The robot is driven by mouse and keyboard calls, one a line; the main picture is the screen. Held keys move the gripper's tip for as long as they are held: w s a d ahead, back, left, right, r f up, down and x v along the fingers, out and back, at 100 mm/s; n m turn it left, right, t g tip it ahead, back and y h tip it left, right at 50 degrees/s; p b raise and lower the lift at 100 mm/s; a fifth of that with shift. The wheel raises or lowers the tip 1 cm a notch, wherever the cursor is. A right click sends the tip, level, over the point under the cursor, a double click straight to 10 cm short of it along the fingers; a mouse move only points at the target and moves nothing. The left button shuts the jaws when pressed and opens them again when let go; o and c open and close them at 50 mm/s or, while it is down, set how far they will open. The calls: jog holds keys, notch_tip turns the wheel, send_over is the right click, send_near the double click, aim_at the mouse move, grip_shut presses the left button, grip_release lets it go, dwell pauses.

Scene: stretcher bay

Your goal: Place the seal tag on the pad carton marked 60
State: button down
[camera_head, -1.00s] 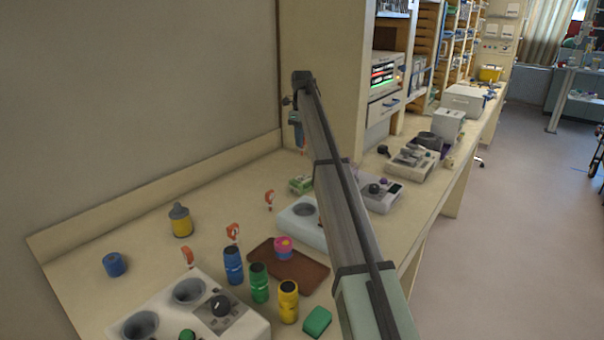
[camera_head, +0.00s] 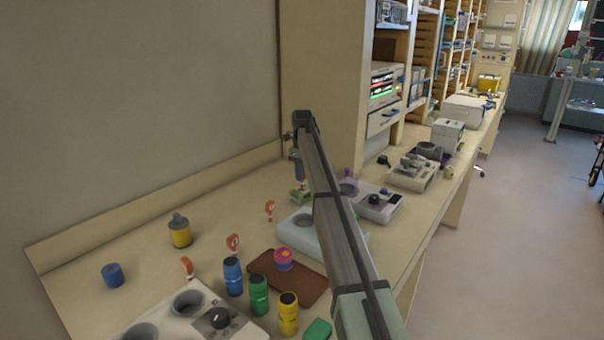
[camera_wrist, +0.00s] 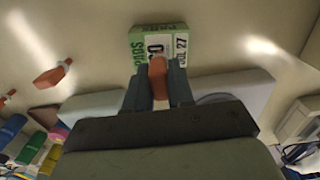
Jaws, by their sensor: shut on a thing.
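The pad carton (camera_wrist: 180,44) is a small green and white box marked 60 and JUL 27, at the top middle of the wrist view. In the head view the carton (camera_head: 299,196) is a small green block on the counter, beside my arm. My gripper (camera_wrist: 158,88) is shut on an orange seal tag (camera_wrist: 158,75). The tag overlaps the carton's lower edge in the wrist view; I cannot tell whether they touch. In the head view my gripper (camera_head: 298,168) is just above the carton, and the tag is barely visible.
Other orange tags (camera_head: 233,243) stand along the counter (camera_head: 140,235). A pale device (camera_head: 296,225) is close to the carton. Blue, green and yellow bottles (camera_head: 259,293) and a brown mat (camera_head: 300,287) are nearer. A wall panel (camera_head: 325,70) rises behind my arm.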

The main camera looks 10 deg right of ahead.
jog(key=shift+f, duration=0.1)
jog(key=c, duration=1)
grip_release()
notch_tip(320, 180, up, 12)
jog(key=shift+r, duration=0.1)
